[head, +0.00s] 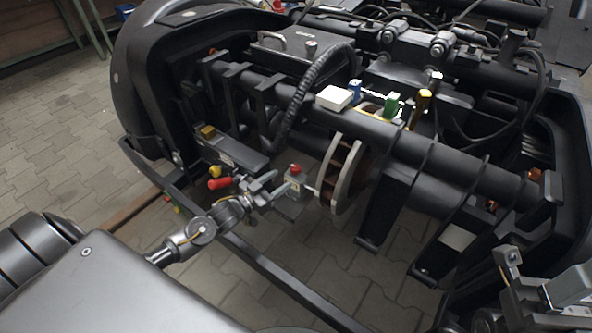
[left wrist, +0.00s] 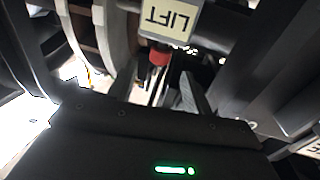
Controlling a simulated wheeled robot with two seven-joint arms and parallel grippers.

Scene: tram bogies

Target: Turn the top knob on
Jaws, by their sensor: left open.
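A small grey box (head: 296,184) with a red knob (head: 295,169) on top sits beside the brown-and-grey disc in the middle of the bogie. In the left wrist view a red knob (left wrist: 160,55) shows beside a box labelled LIFT (left wrist: 168,18). My left gripper (head: 274,187) is open, its fingers pointing at the grey box from the left, close to it. In the left wrist view the red knob lies ahead, between the fingers (left wrist: 160,90). I cannot tell whether they touch it. My right gripper (head: 540,285) shows partly at the lower right; its jaws are unclear.
A yellow knob (head: 215,171) and a red handle (head: 219,183) are left of the left gripper. A black frame bar (head: 270,268) runs below it. The disc (head: 341,175) stands just right of the box. White, blue and green blocks (head: 391,106) sit on the upper tube.

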